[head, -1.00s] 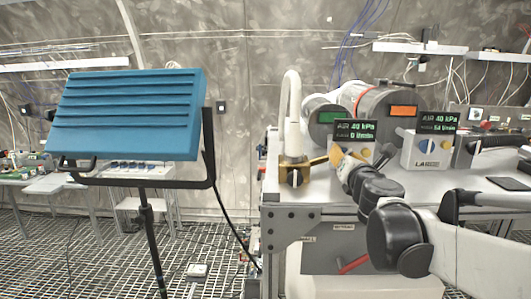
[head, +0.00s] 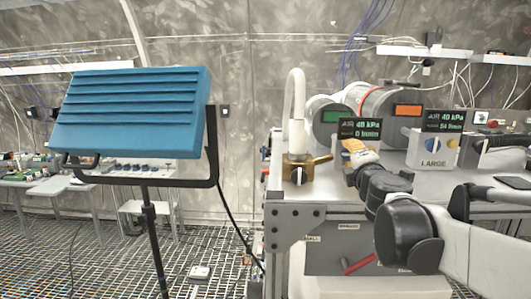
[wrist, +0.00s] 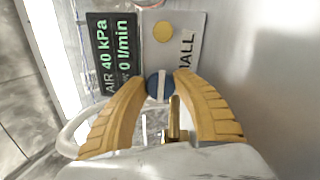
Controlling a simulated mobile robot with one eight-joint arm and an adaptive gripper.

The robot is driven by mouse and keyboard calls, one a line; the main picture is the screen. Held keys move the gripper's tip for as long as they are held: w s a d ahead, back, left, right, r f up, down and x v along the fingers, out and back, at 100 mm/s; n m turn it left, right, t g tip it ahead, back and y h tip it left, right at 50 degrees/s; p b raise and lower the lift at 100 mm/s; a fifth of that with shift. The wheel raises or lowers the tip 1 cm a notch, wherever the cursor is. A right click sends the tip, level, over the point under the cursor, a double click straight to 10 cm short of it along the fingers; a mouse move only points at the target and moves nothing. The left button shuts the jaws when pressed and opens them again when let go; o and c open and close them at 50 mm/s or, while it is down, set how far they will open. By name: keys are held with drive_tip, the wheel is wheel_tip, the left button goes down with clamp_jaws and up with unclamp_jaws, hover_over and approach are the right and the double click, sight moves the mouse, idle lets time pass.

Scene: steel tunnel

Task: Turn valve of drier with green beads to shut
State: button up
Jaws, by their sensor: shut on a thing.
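The drier with the green window (head: 330,116) is a grey cylinder lying behind the small control box. The small box's display (head: 359,128) reads AIR 40 kPa, 0 l/min; it also shows in the wrist view (wrist: 115,52). Its blue round valve knob (wrist: 158,87) has a white stripe, which runs upright in the wrist view and along the direction of the display text. My gripper (head: 352,143) is at the front of this box. In the wrist view its tan fingers (wrist: 160,92) are shut on the blue knob from both sides. In the head view my gripper hides the knob.
The drier with the orange window (head: 407,111) and the LARGE box (head: 432,150) stand to the right. A brass fitting (head: 300,165) with a white hose is left of my gripper. A blue panel on a stand (head: 132,112) is further left.

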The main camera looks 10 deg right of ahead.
drive_tip(key=m, duration=0.4)
drive_tip(key=shift+m+b, duration=0.3)
drive_tip(key=shift+m, duration=0.1)
idle(0.5)
drive_tip(key=o, duration=1.2)
drive_tip(key=shift+w+f, duration=0.1)
drive_tip(key=v, duration=1.2)
